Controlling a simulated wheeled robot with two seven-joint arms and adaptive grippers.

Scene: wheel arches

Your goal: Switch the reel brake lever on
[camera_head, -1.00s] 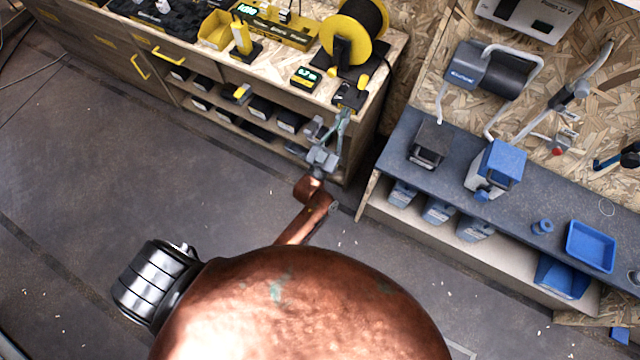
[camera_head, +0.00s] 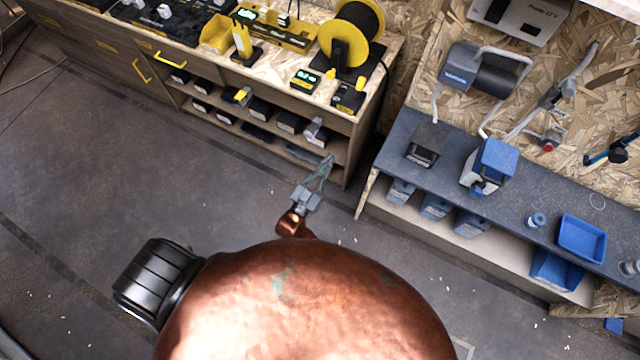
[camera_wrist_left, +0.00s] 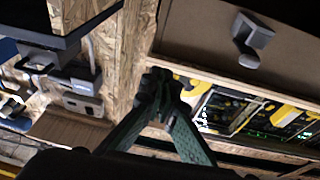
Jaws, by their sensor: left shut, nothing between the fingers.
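The yellow and black cable reel (camera_head: 350,35) stands at the right end of the wooden bench. In front of it is a small black box (camera_head: 347,98) with a yellow lever (camera_head: 359,80) at its back right, apparently the reel brake lever. The lever sticks up; its exact setting is too small to tell. My left gripper (camera_head: 328,158) is shut and empty, below the bench top in front of the shelves, clear of the box. Its green fingers meet at the tips in the left wrist view (camera_wrist_left: 160,75). My right gripper is not in view.
A small display box (camera_head: 305,81) sits left of the lever box. Open shelves with several dark bins (camera_head: 260,107) lie under the bench top. A lower grey counter (camera_head: 395,150) with blue items stands to the right. The floor (camera_head: 150,170) is clear.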

